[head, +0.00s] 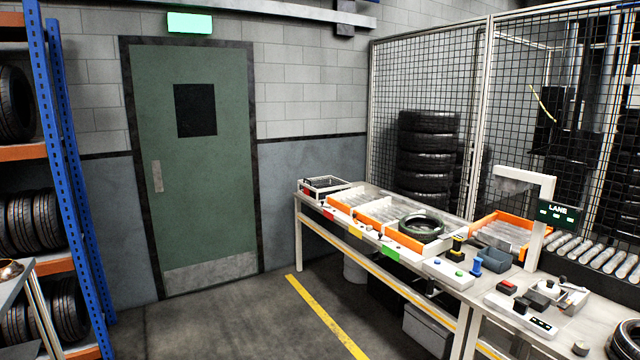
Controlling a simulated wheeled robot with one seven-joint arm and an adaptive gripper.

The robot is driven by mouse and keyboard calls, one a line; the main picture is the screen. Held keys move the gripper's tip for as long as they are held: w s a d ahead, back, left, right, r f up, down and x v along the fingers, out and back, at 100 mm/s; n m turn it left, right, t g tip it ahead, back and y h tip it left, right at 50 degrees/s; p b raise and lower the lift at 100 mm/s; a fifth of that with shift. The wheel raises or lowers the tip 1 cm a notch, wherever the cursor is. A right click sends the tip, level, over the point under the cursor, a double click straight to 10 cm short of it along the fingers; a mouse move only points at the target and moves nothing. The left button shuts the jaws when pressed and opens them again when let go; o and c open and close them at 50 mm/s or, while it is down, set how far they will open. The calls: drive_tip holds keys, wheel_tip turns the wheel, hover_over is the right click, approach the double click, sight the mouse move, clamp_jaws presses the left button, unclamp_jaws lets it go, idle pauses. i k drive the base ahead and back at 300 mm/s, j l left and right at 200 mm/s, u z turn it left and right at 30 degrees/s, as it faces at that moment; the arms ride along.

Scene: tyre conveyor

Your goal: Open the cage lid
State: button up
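A small metal-framed box (324,186) sits at the far left end of the conveyor bench, and it may be the cage of the task. My gripper is not in view.
The bench (450,335) carries orange-edged roller trays, a tyre (421,226), a control box (450,272) and small tools. A tyre rack (75,170) stands left, and a green door (195,165) is shut. The floor (240,325) before the door is clear.

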sight(309, 181)
drive_tip(key=i+u, duration=0.4)
drive_tip(key=i, duration=4.55)
drive_tip(key=i+j+z, duration=0.1)
drive_tip(key=i, duration=0.35)
drive_tip(key=i+j+z, duration=0.15)
drive_tip(key=i, duration=0.35)
drive_tip(key=i+j+z, duration=0.1)
drive_tip(key=i, duration=0.35)
drive_tip(key=i+j+z, duration=0.15)
drive_tip(key=i, duration=0.3)
